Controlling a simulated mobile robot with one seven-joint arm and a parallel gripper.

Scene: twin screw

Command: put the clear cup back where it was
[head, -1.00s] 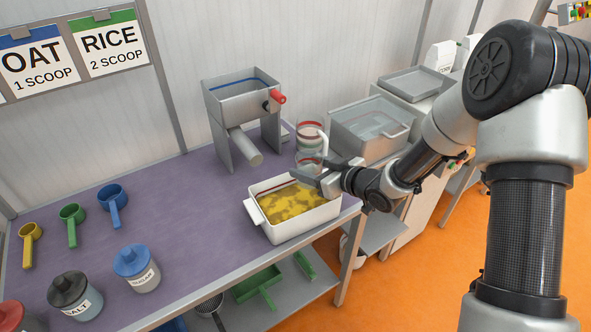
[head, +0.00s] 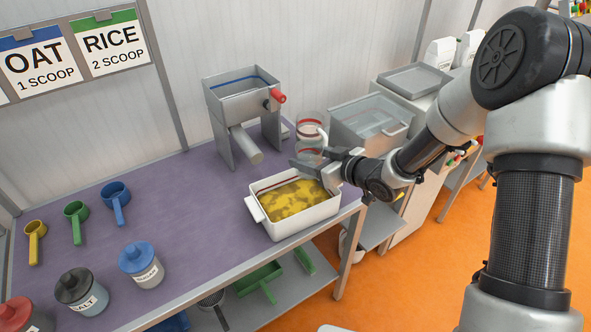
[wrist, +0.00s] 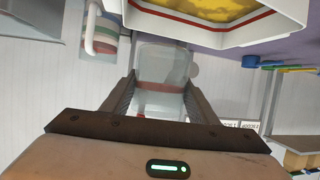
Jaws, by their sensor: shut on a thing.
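The clear cup (wrist: 165,68) is between the two fingers of my gripper (wrist: 160,95) in the wrist view, and the fingers are shut on it. It looks empty. I cannot tell whether the cup touches the table.
The white tub (head: 292,229) of yellow contents sits at the table's front right.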

